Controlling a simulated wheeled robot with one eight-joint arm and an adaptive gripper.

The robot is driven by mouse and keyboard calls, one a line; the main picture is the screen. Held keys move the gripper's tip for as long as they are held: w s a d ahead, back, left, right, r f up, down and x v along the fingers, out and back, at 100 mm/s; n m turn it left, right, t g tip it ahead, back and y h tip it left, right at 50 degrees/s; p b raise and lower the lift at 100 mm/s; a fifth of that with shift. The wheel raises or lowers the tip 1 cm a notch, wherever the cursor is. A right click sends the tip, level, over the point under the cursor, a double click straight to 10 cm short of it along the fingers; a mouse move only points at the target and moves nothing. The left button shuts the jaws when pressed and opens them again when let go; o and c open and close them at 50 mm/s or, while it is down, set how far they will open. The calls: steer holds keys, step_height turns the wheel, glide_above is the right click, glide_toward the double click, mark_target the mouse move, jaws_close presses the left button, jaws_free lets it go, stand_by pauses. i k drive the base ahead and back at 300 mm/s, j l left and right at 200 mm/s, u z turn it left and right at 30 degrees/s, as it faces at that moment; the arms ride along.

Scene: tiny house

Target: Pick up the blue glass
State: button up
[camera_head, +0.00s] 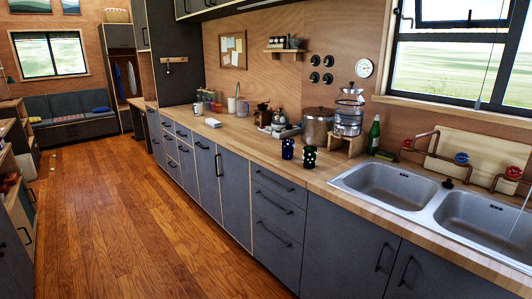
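A dark blue glass (288,148) stands upright on the wooden counter (330,172), near its front edge and left of the sink. Just right of it stands a dark, spotted glass (309,157) that looks greenish-black. The two are close together, with a small gap seeming to show between them. My gripper is not in view.
Behind the glasses are a metal pot (317,127) and a glass dispenser (348,112) on a wooden stand. A green bottle (374,134) and a double sink (385,183) are to the right. Grey cabinets (275,205) line the counter. The wooden floor (120,215) is clear.

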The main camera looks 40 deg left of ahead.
mark_target(288, 145)
steer(key=u, duration=1.5)
steer(key=i+j+z, duration=0.1)
steer(key=z, duration=0.25)
steer(key=i+j+z, duration=0.1)
steer(key=z, duration=0.3)
steer(key=j+z, duration=0.35)
steer(key=i+l, duration=0.05)
